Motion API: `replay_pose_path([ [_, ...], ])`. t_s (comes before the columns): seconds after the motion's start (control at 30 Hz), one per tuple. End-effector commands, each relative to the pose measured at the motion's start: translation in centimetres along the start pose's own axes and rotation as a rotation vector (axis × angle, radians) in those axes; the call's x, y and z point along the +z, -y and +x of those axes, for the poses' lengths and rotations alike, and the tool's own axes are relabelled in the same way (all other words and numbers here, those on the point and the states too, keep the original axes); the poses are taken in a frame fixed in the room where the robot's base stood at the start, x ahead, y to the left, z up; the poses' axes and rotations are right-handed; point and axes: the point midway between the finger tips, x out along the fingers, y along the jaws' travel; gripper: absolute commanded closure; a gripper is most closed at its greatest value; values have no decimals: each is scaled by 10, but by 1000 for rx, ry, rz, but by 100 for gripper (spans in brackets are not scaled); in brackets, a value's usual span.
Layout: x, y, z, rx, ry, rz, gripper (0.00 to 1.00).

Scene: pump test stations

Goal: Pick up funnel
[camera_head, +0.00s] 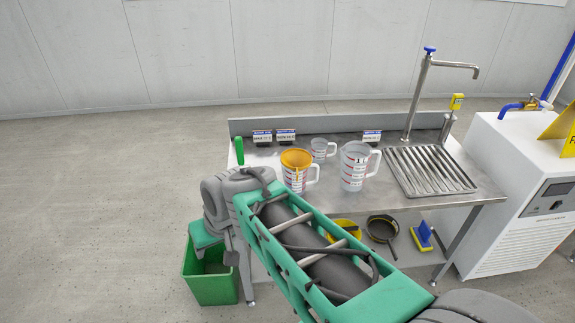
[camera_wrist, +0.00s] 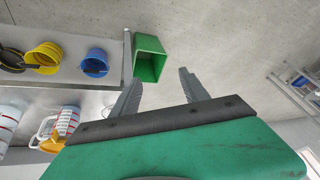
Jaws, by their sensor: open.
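The orange funnel (camera_head: 297,157) sits in the mouth of a clear measuring jug (camera_head: 297,181) with red markings, on the steel bench. In the wrist view the funnel (camera_wrist: 52,146) shows at the lower left with the jug (camera_wrist: 67,122), outside the jaws. My gripper (camera_wrist: 160,80) is open, with nothing between its fingers. It hangs off the bench's left end, over the green bin (camera_wrist: 150,62). In the head view my own wrist and arm hide most of the gripper and part of the bench front.
A larger jug (camera_head: 355,167) and a smaller jug (camera_head: 321,149) stand close to the funnel. A drain grid (camera_head: 430,170) and a tall tap (camera_head: 418,92) are at the right. The lower shelf holds a pan (camera_head: 382,229) and a yellow item (camera_head: 347,229). The floor at left is clear.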

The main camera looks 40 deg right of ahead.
Motion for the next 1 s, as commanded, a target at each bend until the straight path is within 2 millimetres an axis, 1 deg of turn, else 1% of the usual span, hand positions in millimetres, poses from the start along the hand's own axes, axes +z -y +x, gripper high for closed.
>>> replay_pose_path([
  [0.03,-10,-22,41,-43,-41,103,47],
  [0.07,-21,-32,57,-82,-80,169,47],
  [0.1,-36,-50,77,-142,-139,269,47],
  [0.17,-58,-82,99,-240,-242,431,47],
  [0.2,-70,-108,109,-311,-320,545,47],
  [0.27,-84,-152,116,-421,-448,725,47],
  [0.3,-88,-184,114,-495,-541,839,47],
  [0.33,-90,-208,111,-548,-609,921,47],
  [0.37,-88,-231,106,-600,-677,996,47],
  [0.4,-84,-261,97,-662,-762,1086,47],
  [0.5,-68,-316,74,-784,-931,1242,47],
  [0.53,-64,-326,68,-810,-966,1272,47],
  [0.6,-59,-341,58,-849,-1018,1311,47],
  [0.67,-63,-345,55,-865,-1032,1322,47],
  [0.83,-87,-345,63,-865,-1032,1319,47],
  [1.0,-114,-345,77,-865,-1029,1316,47],
])
